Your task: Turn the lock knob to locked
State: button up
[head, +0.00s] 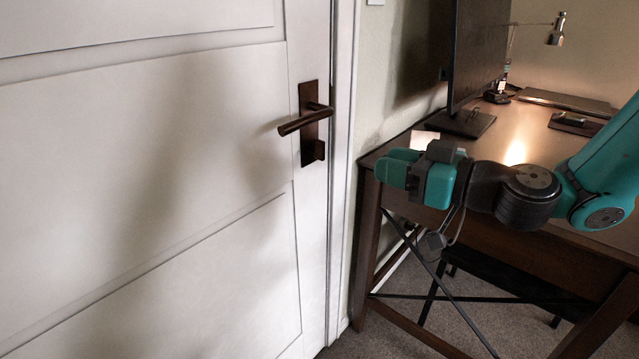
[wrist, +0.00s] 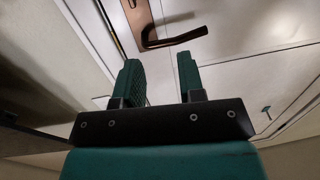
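The white door (head: 150,150) is on the left in the head view and carries a dark bronze plate (head: 307,92) with a lever handle (head: 304,121). The small lock knob (head: 319,150) sits low on the plate, under the lever; its exact turn is hard to tell. My gripper (head: 386,167) is to the right of the knob, apart from it, in front of the desk corner. In the wrist view its two teal fingers (wrist: 158,68) are spread with nothing between them. The lever (wrist: 175,39) and plate (wrist: 124,22) show beyond the fingertips; the knob is not clear there.
A dark wooden desk (head: 540,140) stands right of the door, under and behind my gripper. A monitor (head: 478,50), a lamp (head: 556,30) and a dark flat item (head: 575,122) are on it. The space between my gripper and the door plate looks free.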

notch_tip(320, 180, down, 2)
jog(key=w+d+t, duration=0.2)
jog(key=p, duration=1.8)
send_near(324, 144)
jog(key=r+x, duration=0.1)
jog(key=x, duration=0.4)
jog(key=shift+m+h, duration=0.3)
jog(key=shift+m, duration=0.1)
jog(key=x, duration=0.4)
jog(key=f+x, duration=0.1)
jog(key=x, duration=0.1)
jog(key=shift+c, duration=0.4)
grip_shut()
